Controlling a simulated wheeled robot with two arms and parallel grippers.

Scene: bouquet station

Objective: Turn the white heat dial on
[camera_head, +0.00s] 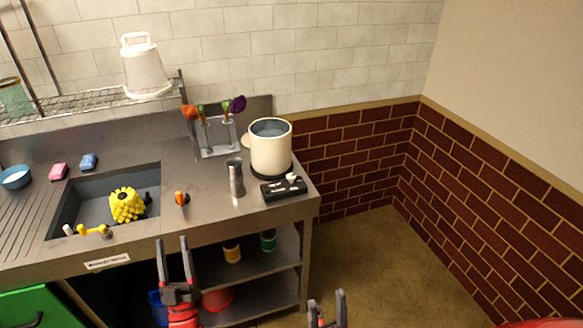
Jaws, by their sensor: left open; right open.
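The white heat dial (292,177) sits on top of a small black control box (283,189) at the front right of the steel counter. Its on or off setting is too small to tell. A cream pot (271,148) stands on a dark base just behind the box. My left gripper (173,240) is open and empty, in front of the counter's front edge and left of the box. My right gripper (326,296) is open, low at the bottom of the view, below and right of the box. Nothing hides the dial.
A metal cylinder (235,178) stands left of the box. A holder (218,137) with colored flowers is behind it. An orange-tipped item (181,199) lies near the front edge. The sink (80,202) holds a yellow knobbly object (126,204). The floor (375,260) right of the counter is clear.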

